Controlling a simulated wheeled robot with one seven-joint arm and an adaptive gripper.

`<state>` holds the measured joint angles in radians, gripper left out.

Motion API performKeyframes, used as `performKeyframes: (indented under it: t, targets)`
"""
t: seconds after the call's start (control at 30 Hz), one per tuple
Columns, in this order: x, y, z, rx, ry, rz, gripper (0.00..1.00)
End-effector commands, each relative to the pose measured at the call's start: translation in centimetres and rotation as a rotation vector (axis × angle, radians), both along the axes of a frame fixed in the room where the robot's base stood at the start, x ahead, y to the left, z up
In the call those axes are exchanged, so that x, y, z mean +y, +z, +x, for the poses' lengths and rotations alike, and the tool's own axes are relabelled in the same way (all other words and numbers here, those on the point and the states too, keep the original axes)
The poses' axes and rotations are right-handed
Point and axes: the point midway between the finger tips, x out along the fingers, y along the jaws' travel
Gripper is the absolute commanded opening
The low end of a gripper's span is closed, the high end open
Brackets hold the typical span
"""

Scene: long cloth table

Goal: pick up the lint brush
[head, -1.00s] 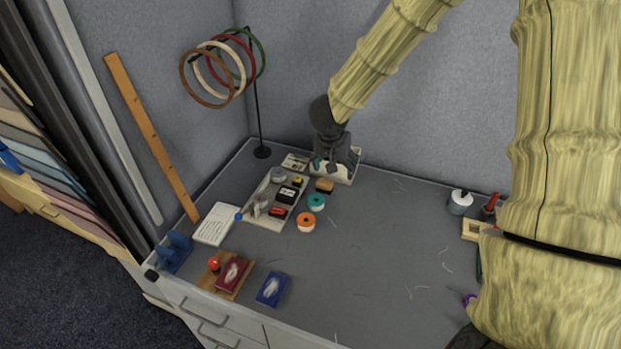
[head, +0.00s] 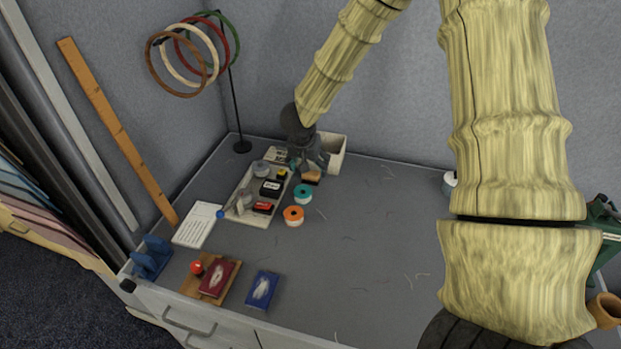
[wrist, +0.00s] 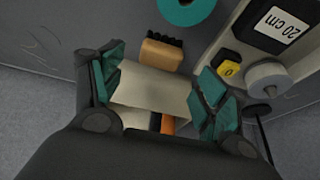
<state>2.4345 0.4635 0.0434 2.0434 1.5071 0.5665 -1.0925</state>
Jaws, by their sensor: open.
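The lint brush, a small wooden block with black bristles (head: 311,178), lies on the grey table just right of the tray. In the wrist view the brush (wrist: 160,54) shows at top centre, its bristles pointing away from my gripper. My gripper (wrist: 160,88) is open, with teal pads on both fingers and nothing between them. The brush lies just beyond the fingertips, apart from them. In the head view my gripper (head: 310,162) hangs close above and behind the brush, partly overlapping it.
A cream bin (head: 337,152) stands behind my gripper; an orange item (wrist: 168,125) shows there in the wrist view. A tray (head: 262,219) of small items is to the left. Teal (head: 303,193) and orange (head: 293,215) spools stand in front. The table's middle right is mostly clear.

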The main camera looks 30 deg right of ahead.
Motion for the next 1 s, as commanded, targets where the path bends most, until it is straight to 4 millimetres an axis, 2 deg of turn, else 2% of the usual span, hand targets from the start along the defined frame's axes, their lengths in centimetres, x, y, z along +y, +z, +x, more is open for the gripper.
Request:
performKeyframes:
  t: [0.27, 0.6, 1.0]
  targets:
    - [-0.5, -1.3, 0.1, 0.001, -0.003, 0.0, 0.74]
    - [-1.3, -4.9, 1.0, 0.001, -0.002, 0.001, 0.74]
    - [-1.5, -5.5, 1.2, -0.001, -0.003, 0.001, 0.72]
